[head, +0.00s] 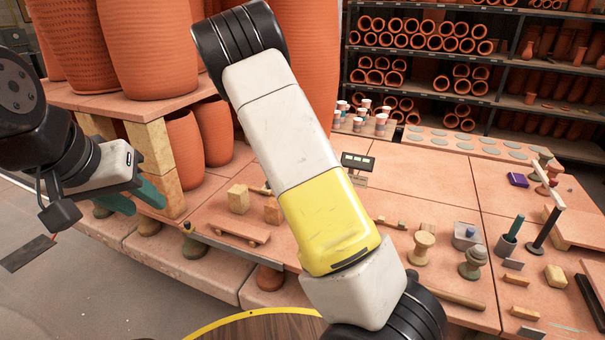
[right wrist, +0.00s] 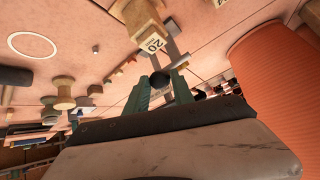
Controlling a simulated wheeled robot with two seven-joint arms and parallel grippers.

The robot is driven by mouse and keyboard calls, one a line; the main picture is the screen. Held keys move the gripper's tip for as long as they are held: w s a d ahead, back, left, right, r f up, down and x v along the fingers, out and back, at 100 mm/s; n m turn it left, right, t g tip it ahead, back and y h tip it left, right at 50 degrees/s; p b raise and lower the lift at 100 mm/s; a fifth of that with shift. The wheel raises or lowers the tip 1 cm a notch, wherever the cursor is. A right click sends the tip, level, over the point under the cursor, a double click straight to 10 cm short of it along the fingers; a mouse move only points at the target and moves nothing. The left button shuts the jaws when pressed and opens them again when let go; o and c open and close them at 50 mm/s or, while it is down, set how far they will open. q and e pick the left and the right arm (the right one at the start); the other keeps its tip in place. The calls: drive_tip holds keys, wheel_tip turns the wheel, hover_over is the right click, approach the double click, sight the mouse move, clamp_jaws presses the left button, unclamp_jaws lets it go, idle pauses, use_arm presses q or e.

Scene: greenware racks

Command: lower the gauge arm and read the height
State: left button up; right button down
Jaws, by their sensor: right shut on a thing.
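My left gripper (head: 146,207) is open and empty at the left in the head view, its two green fingers apart beside the bench. My right gripper (right wrist: 160,77) shows in the right wrist view, its green fingers shut on a dark round knob (right wrist: 158,83). What the knob belongs to is mostly hidden behind the fingers.
Large terracotta pots (head: 155,45) stand at the back left. Racks of clay pipes (head: 420,35) fill the back right. Wooden spools (head: 423,246), blocks and small tools lie on the tiled bench. My right arm covers the middle of the head view.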

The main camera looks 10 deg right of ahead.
drive_tip(key=shift+s+f, duration=0.25)
drive_tip(key=shift+f, duration=0.2)
drive_tip(key=c, duration=1.1)
unclamp_jaws()
drive_tip(key=shift+c, duration=0.2)
drive_tip(key=shift+a+r, duration=0.1)
drive_tip(key=shift+r, duration=0.05)
drive_tip(key=v, duration=0.7)
drive_tip(key=shift+s+a+r, duration=0.15)
drive_tip(key=shift+r, duration=0.05)
